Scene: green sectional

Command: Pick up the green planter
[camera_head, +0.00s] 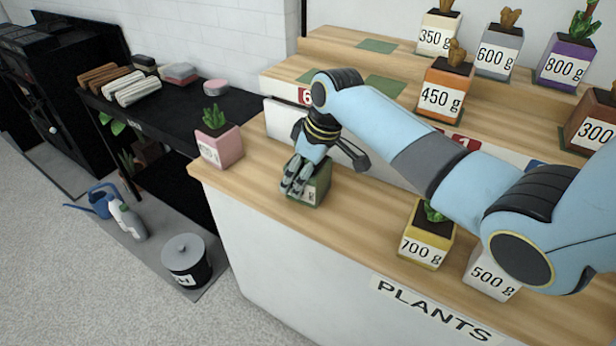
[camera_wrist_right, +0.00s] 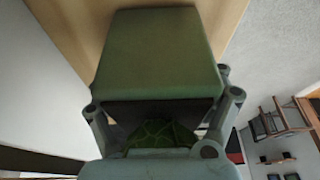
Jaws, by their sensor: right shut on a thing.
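The green planter (camera_head: 318,189) stands on the wooden counter (camera_head: 270,182), near its front edge, to the right of the pink planter. My right gripper (camera_head: 296,180) comes down over it from above and is shut on it, hiding much of its top and left side. In the right wrist view the green planter (camera_wrist_right: 160,50) fills the upper middle, with the gripper's fingers (camera_wrist_right: 165,105) at both sides of it and green leaves below. I cannot tell whether its base touches the counter. My left gripper is not in view.
A pink planter (camera_head: 219,148) stands at the counter's left end. Yellow 700 g (camera_head: 427,247) and white 500 g (camera_head: 488,280) planters stand to the right, under my arm. Several planters, including the orange 450 g one (camera_head: 443,90), stand on the raised shelf behind.

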